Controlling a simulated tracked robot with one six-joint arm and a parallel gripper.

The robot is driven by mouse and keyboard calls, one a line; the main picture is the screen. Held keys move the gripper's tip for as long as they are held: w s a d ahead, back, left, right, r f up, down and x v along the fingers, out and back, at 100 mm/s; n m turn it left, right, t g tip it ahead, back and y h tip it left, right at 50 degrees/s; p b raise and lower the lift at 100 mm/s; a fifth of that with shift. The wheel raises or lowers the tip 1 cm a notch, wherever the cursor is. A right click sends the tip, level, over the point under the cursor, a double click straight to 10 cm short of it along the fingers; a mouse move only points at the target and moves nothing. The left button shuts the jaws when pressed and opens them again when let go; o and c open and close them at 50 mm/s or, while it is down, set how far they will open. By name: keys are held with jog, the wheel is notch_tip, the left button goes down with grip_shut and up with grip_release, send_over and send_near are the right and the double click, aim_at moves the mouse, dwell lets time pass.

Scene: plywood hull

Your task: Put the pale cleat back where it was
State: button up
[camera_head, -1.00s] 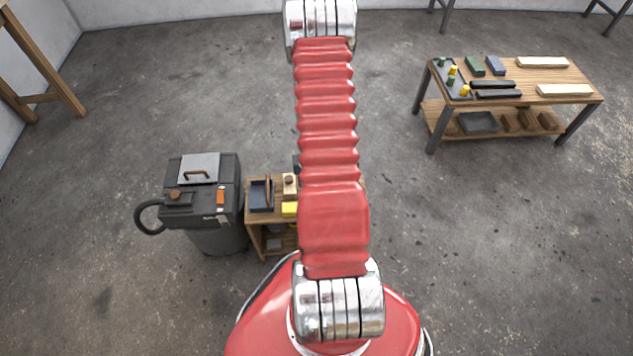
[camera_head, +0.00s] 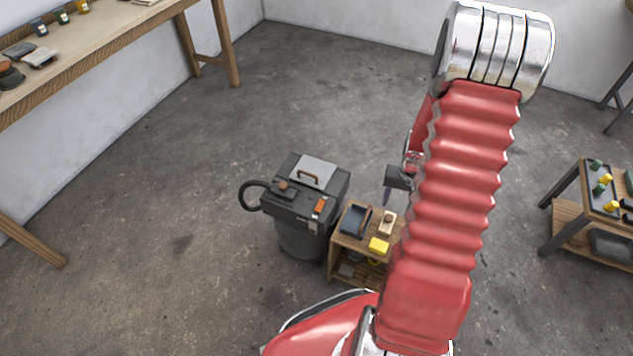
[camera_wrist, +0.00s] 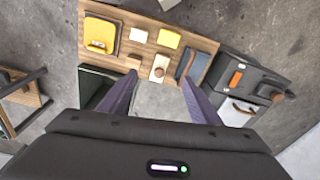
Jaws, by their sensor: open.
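I cannot pick out the pale cleat for certain in the views of now. A pale block with a dark knob (camera_head: 386,222) sits on the small wooden cart; it also shows in the wrist view (camera_wrist: 159,68), beyond and between my fingers. I cannot tell whether it is the cleat. In the head view my gripper (camera_head: 387,194) hangs above and behind the cart, partly hidden by my red arm.
The small cart (camera_head: 342,243) also carries a dark tray (camera_head: 355,219) and a yellow block (camera_head: 378,245). A grey vacuum (camera_head: 304,235) stands against its left. A low bench (camera_head: 560,213) is cut off at right. A long workbench (camera_head: 95,60) runs at upper left. Floor between is clear.

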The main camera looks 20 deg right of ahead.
jog(key=w+a+r+n+t, duration=0.1)
jog(key=w+a+r+n, duration=0.1)
jog(key=a+r, duration=0.8)
jog(key=w+a+r+n+t, duration=0.1)
jog(key=a+r+n, duration=0.1)
jog(key=a+r, duration=0.8)
jog(key=s+a+r+n+t, duration=0.1)
jog(key=s+a+r+n, duration=0.1)
jog(key=s+a+r, duration=0.3)
jog(key=s+a+r+n+t, duration=0.1)
jog(key=s+a+r+n, duration=0.1)
jog(key=s+a+r, duration=0.4)
notch_tip(320, 180, up, 4)
jog(key=shift+s+a+r+t+y, duration=0.2)
jog(key=shift+s+t+y, duration=0.1)
jog(key=shift+s+t, duration=0.1)
